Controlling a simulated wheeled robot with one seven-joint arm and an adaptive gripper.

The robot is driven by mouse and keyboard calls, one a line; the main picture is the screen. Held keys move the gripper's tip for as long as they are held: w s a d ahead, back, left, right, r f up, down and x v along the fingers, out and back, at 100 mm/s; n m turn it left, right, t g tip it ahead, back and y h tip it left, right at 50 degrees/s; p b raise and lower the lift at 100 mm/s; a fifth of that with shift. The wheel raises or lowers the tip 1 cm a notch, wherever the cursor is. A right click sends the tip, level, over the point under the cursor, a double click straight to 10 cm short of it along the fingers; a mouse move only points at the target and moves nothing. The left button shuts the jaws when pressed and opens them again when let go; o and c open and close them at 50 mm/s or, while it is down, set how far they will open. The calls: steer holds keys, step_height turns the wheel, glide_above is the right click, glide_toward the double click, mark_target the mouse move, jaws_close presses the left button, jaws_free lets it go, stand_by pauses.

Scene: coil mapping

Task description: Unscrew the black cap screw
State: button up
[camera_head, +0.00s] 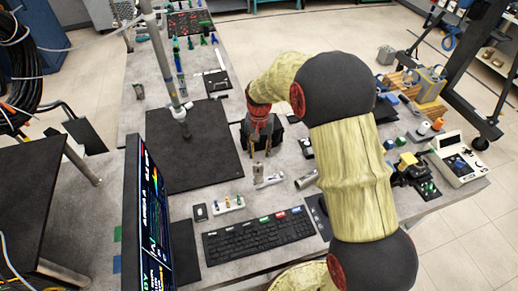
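My gripper (260,150) points down over the middle of the workbench, at the end of my cream arm. Its fingers are small and dark here, and I cannot tell whether they are apart or closed on something. A black block-like thing (289,132) is partly hidden behind the gripper. A small silver metal piece (268,178) stands on the bench just in front of the gripper. I cannot make out the black cap screw; it may be too small or hidden by my gripper or arm.
A black mat (190,165) with an upright metal pole lies left of the gripper. A keyboard (258,236) and monitor (160,215) are in front. A silver cylinder (306,179), a grey instrument (458,160) and several small parts crowd the right side.

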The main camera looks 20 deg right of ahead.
steer(key=shift+a+f, duration=0.1)
steer(key=shift+f, duration=3.65)
steer(key=c, duration=0.3)
jaws_close()
steer(key=shift+c, duration=1.9)
jaws_free()
jaws_close()
steer(key=shift+n, duration=1.1)
steer(key=shift+o, duration=2.1)
jaws_free()
